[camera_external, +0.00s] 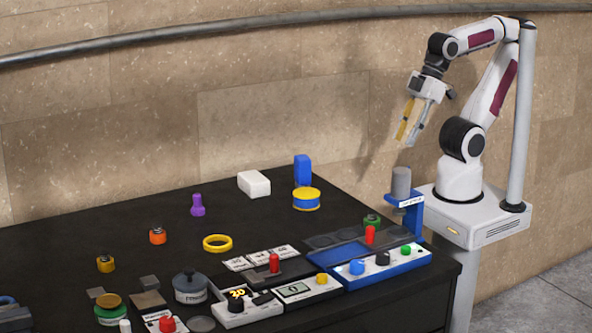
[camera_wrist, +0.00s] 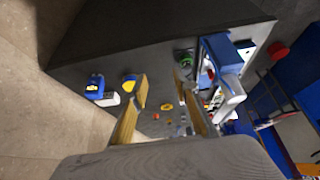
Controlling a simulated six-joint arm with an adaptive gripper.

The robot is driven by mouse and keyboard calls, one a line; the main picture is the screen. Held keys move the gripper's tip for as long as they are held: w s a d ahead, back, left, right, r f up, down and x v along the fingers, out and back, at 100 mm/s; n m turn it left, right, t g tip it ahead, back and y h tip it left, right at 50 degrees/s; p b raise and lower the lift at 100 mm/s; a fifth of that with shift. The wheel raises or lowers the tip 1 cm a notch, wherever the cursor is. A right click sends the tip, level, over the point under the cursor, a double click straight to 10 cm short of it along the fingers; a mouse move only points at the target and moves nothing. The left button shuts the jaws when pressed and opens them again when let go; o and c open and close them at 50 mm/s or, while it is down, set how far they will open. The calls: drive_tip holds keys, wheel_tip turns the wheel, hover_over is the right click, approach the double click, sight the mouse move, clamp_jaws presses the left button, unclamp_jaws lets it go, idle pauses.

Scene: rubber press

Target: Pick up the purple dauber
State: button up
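The purple dauber (camera_external: 197,205) stands upright on the black table, left of the white block in the external view. I cannot make it out with certainty in the wrist view. My gripper (camera_external: 411,122) is high above the right end of the table, far to the right of the dauber and apart from everything. Its yellowish fingers are spread with nothing between them. The open fingers also show in the wrist view (camera_wrist: 160,105).
A white block (camera_external: 254,184), a blue block (camera_external: 303,170) and a blue-yellow tin (camera_external: 306,198) stand right of the dauber. An orange dauber (camera_external: 157,235) and a yellow ring (camera_external: 217,243) are nearer the front. Control boxes, including a blue-white one (camera_external: 385,265), crowd the front edge.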

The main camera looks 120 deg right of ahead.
drive_tip(key=shift+w, duration=0.1)
idle(0.3)
drive_tip(key=w+d+m+t, duration=0.1)
drive_tip(key=w+d+t, duration=0.1)
drive_tip(key=w, duration=1.3)
drive_tip(key=w+d+m+t, duration=0.1)
drive_tip(key=w+d+t, duration=0.1)
drive_tip(key=w, duration=1.2)
drive_tip(key=m+t+h, duration=0.2)
drive_tip(key=m+h, duration=0.1)
drive_tip(key=h, duration=0.3)
approach(200, 200)
drive_tip(key=shift+a+x, duration=0.2)
drive_tip(key=shift+x, duration=0.9)
drive_tip(key=shift+w+d+f+t, duration=0.25)
drive_tip(key=shift+d+f+t, duration=0.05)
drive_tip(key=shift+d+f, duration=0.15)
drive_tip(key=shift+x, duration=1.3)
